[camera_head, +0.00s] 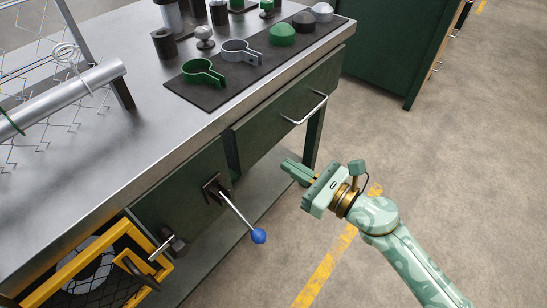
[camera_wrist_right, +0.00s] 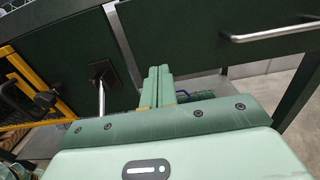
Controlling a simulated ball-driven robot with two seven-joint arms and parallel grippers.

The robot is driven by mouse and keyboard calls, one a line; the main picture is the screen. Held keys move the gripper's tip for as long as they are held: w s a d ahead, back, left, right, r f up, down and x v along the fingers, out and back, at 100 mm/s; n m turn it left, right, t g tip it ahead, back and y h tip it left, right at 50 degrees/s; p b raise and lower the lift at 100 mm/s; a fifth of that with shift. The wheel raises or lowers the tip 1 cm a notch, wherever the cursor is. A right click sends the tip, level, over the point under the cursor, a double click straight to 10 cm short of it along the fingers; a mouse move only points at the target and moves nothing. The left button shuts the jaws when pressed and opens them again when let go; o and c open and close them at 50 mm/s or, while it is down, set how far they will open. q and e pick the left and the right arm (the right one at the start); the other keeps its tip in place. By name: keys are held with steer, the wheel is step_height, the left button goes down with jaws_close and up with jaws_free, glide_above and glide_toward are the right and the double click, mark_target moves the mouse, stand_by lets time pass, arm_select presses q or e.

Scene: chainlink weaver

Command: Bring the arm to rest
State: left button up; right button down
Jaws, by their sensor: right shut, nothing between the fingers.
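My right gripper (camera_head: 288,168) is pale green and sits in front of the workbench, below the level of its top, near the drawer. Its two fingers are shut against each other with nothing between them. In the right wrist view the closed fingers (camera_wrist_right: 157,85) point toward the dark green bench front. My right arm (camera_head: 405,255) comes in from the lower right over open floor. My left gripper is not in either view.
A lever with a blue knob (camera_head: 259,236) sticks out left of my gripper. The drawer handle (camera_head: 307,110) projects above it. A yellow-framed mesh guard (camera_head: 70,258) is at lower left. The metal benchtop (camera_head: 110,150) holds clamps and caps on a dark mat (camera_head: 215,98). Floor at right is clear.

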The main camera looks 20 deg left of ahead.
steer(key=v, duration=0.6)
steer(key=shift+p, duration=0.3)
